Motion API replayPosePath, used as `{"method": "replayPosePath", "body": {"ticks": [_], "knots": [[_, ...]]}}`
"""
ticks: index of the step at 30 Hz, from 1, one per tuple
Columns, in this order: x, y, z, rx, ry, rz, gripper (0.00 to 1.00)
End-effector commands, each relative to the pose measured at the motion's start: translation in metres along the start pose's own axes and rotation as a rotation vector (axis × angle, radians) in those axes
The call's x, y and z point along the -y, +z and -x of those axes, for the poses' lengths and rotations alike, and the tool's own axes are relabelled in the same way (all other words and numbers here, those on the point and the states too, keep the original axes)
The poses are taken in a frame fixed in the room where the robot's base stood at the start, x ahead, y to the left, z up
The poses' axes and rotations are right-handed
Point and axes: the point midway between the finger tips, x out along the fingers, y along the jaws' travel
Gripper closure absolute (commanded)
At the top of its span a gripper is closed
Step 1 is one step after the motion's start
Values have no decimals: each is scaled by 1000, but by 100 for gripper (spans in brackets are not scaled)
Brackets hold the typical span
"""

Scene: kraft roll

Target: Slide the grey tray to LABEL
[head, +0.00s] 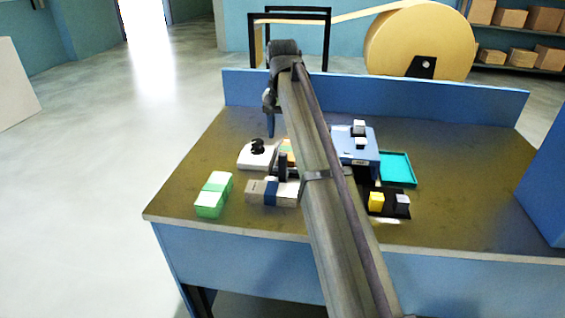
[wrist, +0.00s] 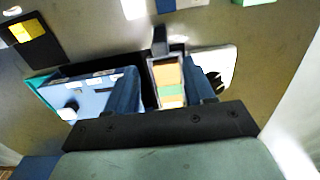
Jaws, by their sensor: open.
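A narrow grey tray (wrist: 151,82) holding orange and green blocks lies below my gripper in the wrist view. A dark upright handle (wrist: 160,40) stands at its far end. In the head view my arm covers most of the tray; only a bit of orange and the dark handle (head: 283,167) show beside the arm. My gripper (head: 270,122) is open above the table, pointing down. In the wrist view its two blue fingers (wrist: 163,66) appear on either side of the tray, with no contact that I can make out. I cannot read a LABEL marking in either view.
A white device with a black knob (head: 257,156) is left of the tray; a blue box (head: 356,145) and teal tray (head: 397,169) are right. The left tabletop is clear.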

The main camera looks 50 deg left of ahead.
Motion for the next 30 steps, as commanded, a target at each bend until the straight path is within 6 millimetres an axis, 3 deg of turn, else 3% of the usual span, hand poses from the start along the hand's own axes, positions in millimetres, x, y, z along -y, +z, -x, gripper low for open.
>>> {"method": "replayPosePath", "body": {"ticks": [15, 21, 30], "knots": [[-1, 0, -88, 0, 0, -1, 47], [0, 0, -106, -1, -1, -1, 47], [0, -1, -111, -2, -1, -1, 47]]}}
